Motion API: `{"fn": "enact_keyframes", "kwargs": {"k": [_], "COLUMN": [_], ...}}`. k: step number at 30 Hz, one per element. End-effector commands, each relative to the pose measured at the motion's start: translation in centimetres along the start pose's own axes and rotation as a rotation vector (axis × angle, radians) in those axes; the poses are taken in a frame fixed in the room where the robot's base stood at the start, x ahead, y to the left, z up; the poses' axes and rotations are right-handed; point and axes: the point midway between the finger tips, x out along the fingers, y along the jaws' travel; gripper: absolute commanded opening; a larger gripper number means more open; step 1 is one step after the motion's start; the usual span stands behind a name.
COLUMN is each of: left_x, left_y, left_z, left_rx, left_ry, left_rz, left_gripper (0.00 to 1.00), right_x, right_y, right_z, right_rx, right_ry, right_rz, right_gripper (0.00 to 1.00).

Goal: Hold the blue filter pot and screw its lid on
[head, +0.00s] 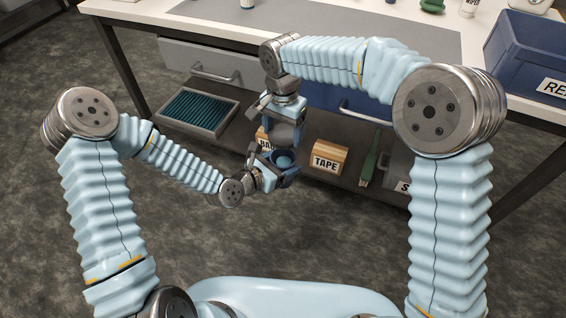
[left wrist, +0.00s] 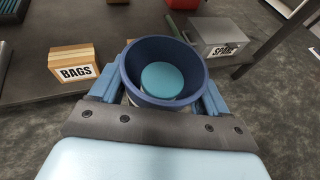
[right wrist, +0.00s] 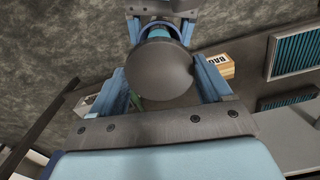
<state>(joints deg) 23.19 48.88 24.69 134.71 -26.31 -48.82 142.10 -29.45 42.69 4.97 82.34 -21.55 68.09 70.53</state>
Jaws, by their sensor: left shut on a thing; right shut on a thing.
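The blue filter pot (head: 285,161) is open at the top, with a teal disc inside that shows in the left wrist view (left wrist: 168,78). My left gripper (head: 274,170) is shut on the pot, one finger on each side. The round dark grey lid (right wrist: 160,75) is between the fingers of my right gripper (head: 284,128), which is shut on it. In the head view the lid is above the pot and apart from it. In the right wrist view the lid hides most of the pot (right wrist: 157,32).
Behind the grippers is a bench with a low shelf. On the shelf are a teal filter panel (head: 198,111), a BAGS box (left wrist: 74,64), a TAPE box (head: 329,157), a green tool (head: 370,158) and a grey box (left wrist: 222,36). A blue bin (head: 535,55) stands on the bench at right.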

Motion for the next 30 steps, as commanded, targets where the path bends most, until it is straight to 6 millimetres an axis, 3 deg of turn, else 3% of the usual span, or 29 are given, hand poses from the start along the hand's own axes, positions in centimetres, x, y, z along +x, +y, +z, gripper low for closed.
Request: {"fn": "enact_keyframes", "kwargs": {"k": [8, 19, 30], "left_x": [0.0, 0.0, 0.0], "left_y": [0.0, 0.0, 0.0], "left_z": [0.0, 0.1, 0.0], "left_rx": [0.001, 0.0, 0.0], "left_ry": [-0.001, -0.001, -0.001], "left_rz": [0.0, 0.0, 0.0], "left_gripper": [0.21, 0.21, 0.21], "right_x": [0.7, 3.8, 3.9], "right_y": [0.1, 0.1, 0.0], "right_z": [0.0, 0.0, 0.1], "right_rx": [-0.001, -0.001, -0.002], "right_ry": [-0.001, -0.001, 0.003], "right_rz": [0.001, 0.001, -0.002], "right_gripper": [0.45, 0.45, 0.45]}}
